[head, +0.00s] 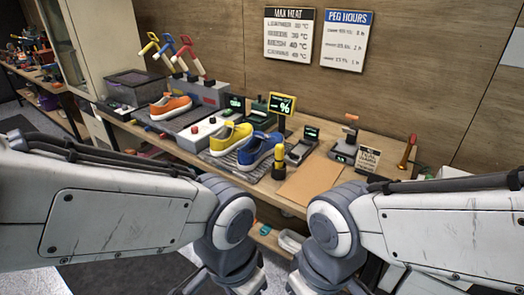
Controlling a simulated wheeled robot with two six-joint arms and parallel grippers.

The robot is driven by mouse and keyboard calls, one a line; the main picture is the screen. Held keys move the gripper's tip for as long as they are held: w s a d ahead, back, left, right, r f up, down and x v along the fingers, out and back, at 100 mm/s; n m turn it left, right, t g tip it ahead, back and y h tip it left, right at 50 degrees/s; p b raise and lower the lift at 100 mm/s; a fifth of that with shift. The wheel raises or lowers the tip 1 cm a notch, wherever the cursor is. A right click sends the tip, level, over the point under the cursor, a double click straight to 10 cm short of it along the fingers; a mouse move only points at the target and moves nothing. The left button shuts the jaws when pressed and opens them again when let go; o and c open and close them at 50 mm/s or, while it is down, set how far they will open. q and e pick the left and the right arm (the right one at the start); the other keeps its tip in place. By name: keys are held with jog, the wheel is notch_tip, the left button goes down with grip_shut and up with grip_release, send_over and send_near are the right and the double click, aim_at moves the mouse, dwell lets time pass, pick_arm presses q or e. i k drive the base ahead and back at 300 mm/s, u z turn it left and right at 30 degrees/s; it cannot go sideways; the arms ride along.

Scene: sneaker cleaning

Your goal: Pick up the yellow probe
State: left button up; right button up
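A yellow and black upright tool (279,160), which looks like the yellow probe, stands near the front of the workbench (340,180), just right of the blue sneaker (262,149). Its yellow part is uppermost and its lower part is black. My two arms come in from the left and right and bend down at the bottom middle, in front of the bench. Nothing touches the probe.
A yellow sneaker (231,138) and an orange sneaker (170,107) stand to the left. A yellow percent display (282,104) rises behind the probe. A small dark scale-like device (300,150) is close on its right. A bare brown mat (309,184) lies in front right.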

aim_at(279, 148)
jog(key=u, duration=0.5)
jog(key=i, duration=1.55)
jog(key=z, duration=0.9)
